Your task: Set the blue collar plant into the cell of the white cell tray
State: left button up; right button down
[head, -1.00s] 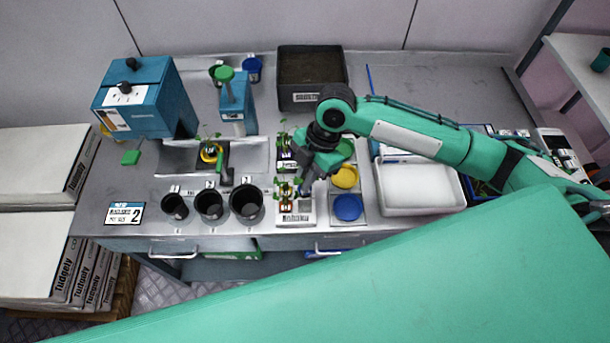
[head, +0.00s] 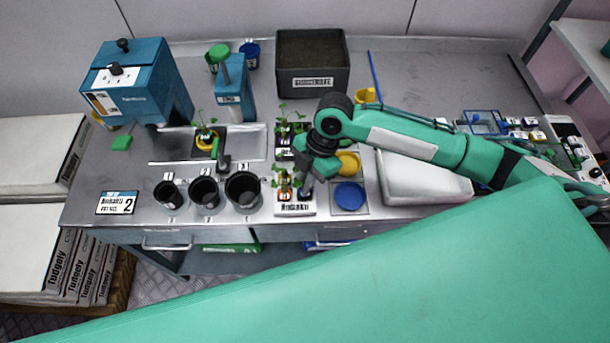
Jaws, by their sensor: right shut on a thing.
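The white cell tray (head: 296,209) stands at the front middle of the bench, with a printed label on its front. A plant with an orange collar (head: 285,191) shows in its left part. My right gripper (head: 304,184) points down at the tray's right part, close above or in it. It is shut on a small plant, whose leaves show beside the fingers. The gripper hides most of this plant, so I cannot make out its collar colour or whether it touches the cell. My left gripper is not in view.
Three black pots (head: 205,192) stand left of the tray. Blue and yellow discs (head: 349,196) lie to its right, near a white bin (head: 421,182). More plants (head: 283,130) stand behind. A yellow-collared plant (head: 206,139) sits in the metal recess. A dark soil box (head: 313,65) is at the back.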

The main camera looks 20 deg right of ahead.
jog(key=shift+f, duration=0.35)
jog(key=c, duration=1.4)
grip_release()
notch_tip(320, 180, up, 9)
jog(key=p, duration=0.8)
jog(key=shift+r, duration=0.1)
